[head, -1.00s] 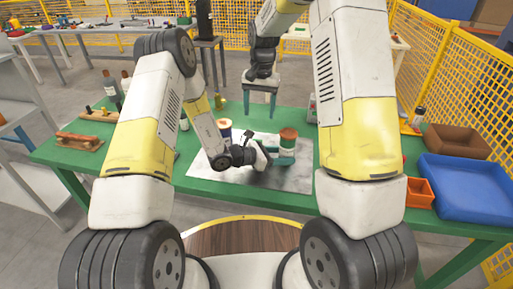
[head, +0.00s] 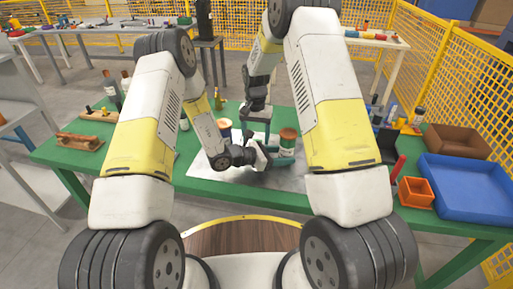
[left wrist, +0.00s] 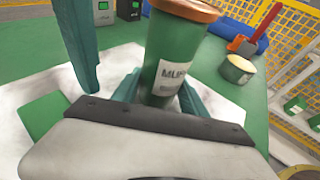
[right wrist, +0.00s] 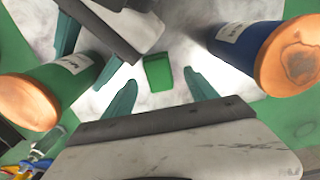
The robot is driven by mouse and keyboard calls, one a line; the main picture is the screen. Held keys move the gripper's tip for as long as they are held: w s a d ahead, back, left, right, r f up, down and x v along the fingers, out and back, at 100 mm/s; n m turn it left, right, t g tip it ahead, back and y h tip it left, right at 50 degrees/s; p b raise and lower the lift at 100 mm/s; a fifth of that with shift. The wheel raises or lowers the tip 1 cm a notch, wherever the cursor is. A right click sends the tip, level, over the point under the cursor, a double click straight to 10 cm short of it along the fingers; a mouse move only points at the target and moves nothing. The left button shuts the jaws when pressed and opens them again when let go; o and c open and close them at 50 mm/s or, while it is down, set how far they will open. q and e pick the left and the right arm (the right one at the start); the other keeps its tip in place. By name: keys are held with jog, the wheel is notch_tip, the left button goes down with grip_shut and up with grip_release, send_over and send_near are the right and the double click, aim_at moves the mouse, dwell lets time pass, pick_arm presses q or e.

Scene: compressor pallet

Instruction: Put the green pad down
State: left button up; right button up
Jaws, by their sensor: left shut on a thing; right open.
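My left gripper (head: 268,157) is shut on a green can (head: 288,146) with a rust-brown top and a white label. The can also shows between its fingers in the left wrist view (left wrist: 168,72). The green pad (right wrist: 158,72) lies flat on the pale sheet (right wrist: 150,110); it also shows in the left wrist view (left wrist: 45,115). My right gripper (right wrist: 160,95) is open and empty, pointing down above the sheet, with the pad between its fingertips in the picture. I cannot tell its height above the pad. In the head view I cannot make out the pad.
A blue can (right wrist: 245,45) with a brown top stands close by, opposite the green can. An orange bin (head: 416,192), a blue tray (head: 470,185) and a brown tray (head: 457,140) stand at the right of the green table. A wooden rack (head: 80,141) lies at the left.

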notch_tip(320, 180, down, 4)
jog(key=shift+d+r, duration=0.1)
jog(key=shift+r, duration=0.05)
grip_shut()
notch_tip(320, 180, up, 9)
jog(key=shift+r, duration=0.55)
dwell(0.7)
